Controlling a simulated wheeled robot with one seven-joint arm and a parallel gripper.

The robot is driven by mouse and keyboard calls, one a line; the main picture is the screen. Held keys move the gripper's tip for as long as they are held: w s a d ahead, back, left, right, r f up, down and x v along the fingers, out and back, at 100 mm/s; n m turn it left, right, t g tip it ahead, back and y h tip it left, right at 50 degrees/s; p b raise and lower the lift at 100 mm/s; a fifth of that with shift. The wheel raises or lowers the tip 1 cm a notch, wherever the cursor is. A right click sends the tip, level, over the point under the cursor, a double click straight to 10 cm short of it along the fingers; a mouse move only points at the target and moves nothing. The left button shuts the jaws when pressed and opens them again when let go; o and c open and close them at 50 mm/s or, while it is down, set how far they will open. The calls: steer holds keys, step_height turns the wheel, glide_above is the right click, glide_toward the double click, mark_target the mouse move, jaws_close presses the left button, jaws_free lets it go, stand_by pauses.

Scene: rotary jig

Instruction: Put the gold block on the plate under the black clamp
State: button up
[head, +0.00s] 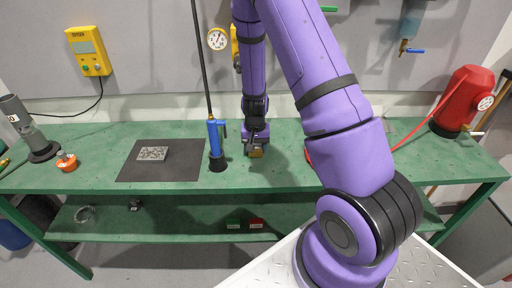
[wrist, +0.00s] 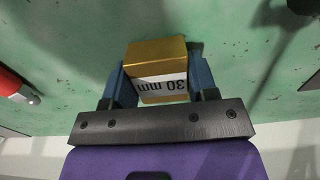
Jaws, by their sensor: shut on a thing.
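The gold block (wrist: 157,53) has a white label reading "30 mm". In the wrist view it sits between the two blue fingers of my gripper (wrist: 160,78), which are shut on it. In the head view my gripper (head: 256,140) points down at the green bench, and the gold block (head: 256,152) shows small at its tip, at or just above the bench top. A speckled grey plate (head: 153,153) lies on a dark mat (head: 190,172) to the left. I cannot make out a black clamp over it.
A blue upright tool (head: 215,138) with a black base and long black rod stands between the mat and my gripper. An orange item (head: 67,162) and a grey cylinder device (head: 35,140) are at the left. A red tank (head: 463,100) is at the right. A shelf (head: 185,222) runs below.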

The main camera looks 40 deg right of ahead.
steer(key=o, duration=1.4)
steer(key=shift+f, duration=0.1)
steer(key=shift+o, duration=0.2)
